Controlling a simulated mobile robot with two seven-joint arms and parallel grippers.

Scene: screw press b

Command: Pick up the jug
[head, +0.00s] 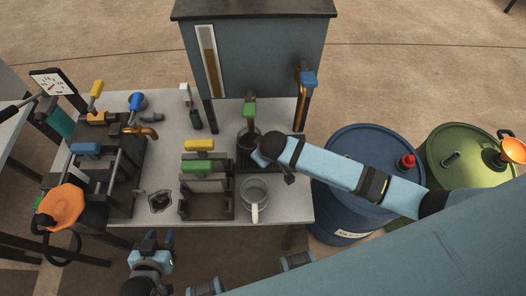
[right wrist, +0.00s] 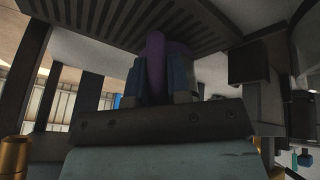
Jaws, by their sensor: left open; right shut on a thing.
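A clear glass jug (head: 254,190) with a pale handle stands upright on the grey table's front edge, right of the middle. My right gripper (head: 261,157) is behind it, at a dark vessel (head: 248,140) under the green-handled tap. In the right wrist view my right gripper (right wrist: 157,85) is shut on a purple upright piece (right wrist: 155,50), which looks like a handle. I cannot tell for sure that it belongs to the dark vessel. My left gripper (head: 152,241) is open and empty in front of the table, lower left, apart from the jug.
A slatted dark tray (head: 270,166) lies under the tap (head: 250,109); its slats also show in the right wrist view (right wrist: 200,22). A press frame (head: 206,190) stands left of the jug. A blue tank (head: 258,60) rises behind. A blue barrel (head: 340,215) stands right.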

